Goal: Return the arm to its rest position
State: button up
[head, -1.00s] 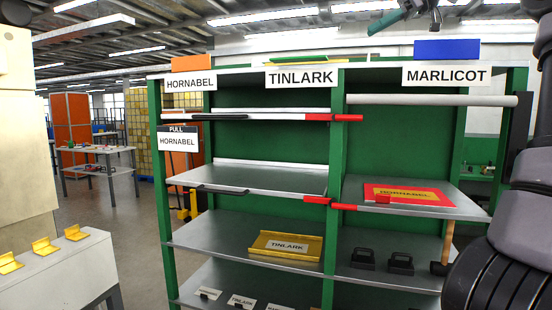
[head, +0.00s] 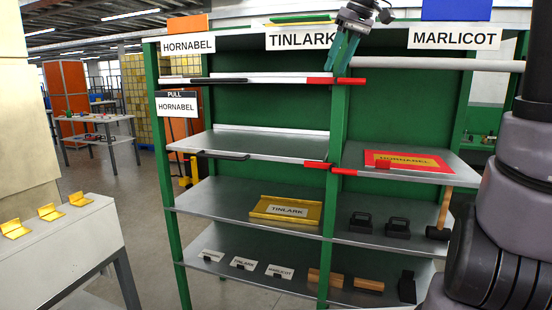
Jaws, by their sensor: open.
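My gripper (head: 340,58) shows at the top of the head view, with teal fingers hanging down in front of the upper shelf edge, beside the TINLARK sign (head: 299,38). Its jaws are open and I see nothing held between them. The fingers overlap the green middle post in the picture; whether they touch the rack is unclear. My arm's dark links fill the right edge of the view, and part of the arm is cut off at the top.
A green rack (head: 174,215) with grey shelves stands ahead. It bears a yellow TINLARK tray (head: 259,207), a red and yellow HORNABEL panel (head: 425,156), black-handled blocks and a hammer (head: 440,222). A pale bench (head: 60,245) with yellow brackets stands left. Floor shows between bench and rack.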

jog(key=s+d+f+m+t, duration=0.1)
jog(key=s+d+f+m, duration=0.2)
jog(key=s, duration=0.3)
jog(key=s+d+f+m+t+h, duration=0.1)
jog(key=s+d+f+m, duration=0.2)
jog(key=s, duration=0.3)
jog(key=s+d+f+m+t, duration=0.1)
jog(key=s+d+f+m, duration=0.2)
jog(key=s+f, duration=0.2)
jog(key=shift+s+d, duration=0.2)
jog(key=shift+s, duration=0.7)
jog(key=shift+f, duration=0.1)
